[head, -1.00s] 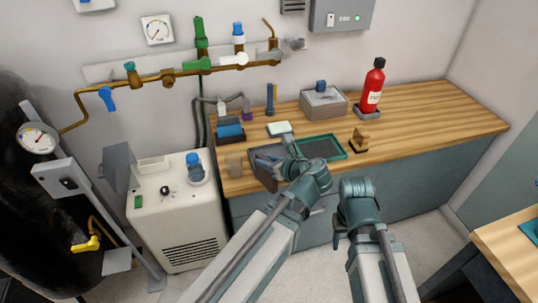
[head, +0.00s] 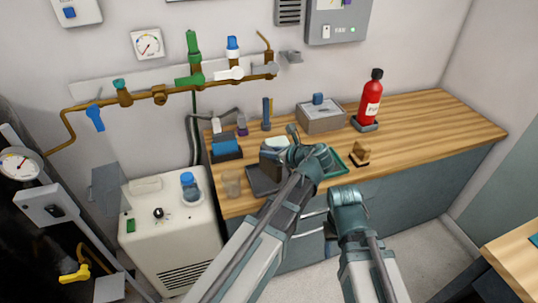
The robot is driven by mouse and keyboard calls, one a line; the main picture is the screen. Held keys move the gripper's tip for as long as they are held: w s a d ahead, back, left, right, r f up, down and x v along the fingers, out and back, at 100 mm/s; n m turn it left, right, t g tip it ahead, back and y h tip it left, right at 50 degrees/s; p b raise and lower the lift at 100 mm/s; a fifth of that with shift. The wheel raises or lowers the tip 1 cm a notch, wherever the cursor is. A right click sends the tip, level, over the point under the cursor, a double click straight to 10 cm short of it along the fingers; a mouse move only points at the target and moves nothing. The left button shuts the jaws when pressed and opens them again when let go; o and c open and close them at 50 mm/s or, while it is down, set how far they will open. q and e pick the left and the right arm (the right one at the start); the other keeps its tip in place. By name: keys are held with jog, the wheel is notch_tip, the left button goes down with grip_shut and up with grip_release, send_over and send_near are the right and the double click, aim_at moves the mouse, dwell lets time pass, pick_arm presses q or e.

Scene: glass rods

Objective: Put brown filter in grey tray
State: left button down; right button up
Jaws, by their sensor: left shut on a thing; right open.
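My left gripper (head: 277,150) is over the counter, shut on a grey-brown block (head: 269,162) that looks like the brown filter. My own wrist hides much of it. The dark grey tray (head: 259,184) lies on the counter's front edge, just below and left of the held block. I cannot tell whether the block touches the tray. My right gripper (head: 331,231) is open and empty in front of the counter's cabinet, well away from the tray.
A green-rimmed tray (head: 339,169) lies partly behind my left wrist. A small brown item on a dark base (head: 359,154), a red extinguisher (head: 371,98), a grey box (head: 321,117), a blue-filled rack (head: 226,147) and a tan cup (head: 232,183) stand around. The counter's right end is clear.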

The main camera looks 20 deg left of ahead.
pick_arm(q)
jog(key=shift+w+a+f+b, duration=0.15)
jog(key=shift+w+f+b, duration=0.15)
jog(key=shift+w, duration=0.35)
jog(key=shift+w+a+f+b, duration=0.15)
jog(key=shift+w+f+b, duration=0.1)
jog(key=shift+w, duration=0.35)
notch_tip(320, 180, down, 3)
jog(key=b, duration=0.2)
jog(key=shift+s+r+b, duration=0.15)
jog(key=shift+b, duration=0.15)
pick_arm(e)
jog(key=f, duration=0.2)
jog(key=a+f, duration=0.1)
jog(key=shift+w+f, duration=0.35)
jog(key=shift+f, duration=0.05)
jog(key=shift+d, duration=0.1)
pick_arm(q)
jog(key=shift+f, duration=0.25)
jog(key=c, duration=0.7)
grip_release()
jog(key=shift+r, duration=0.1)
pick_arm(e)
jog(key=shift+f, duration=0.15)
pick_arm(q)
jog(key=shift+o, duration=0.2)
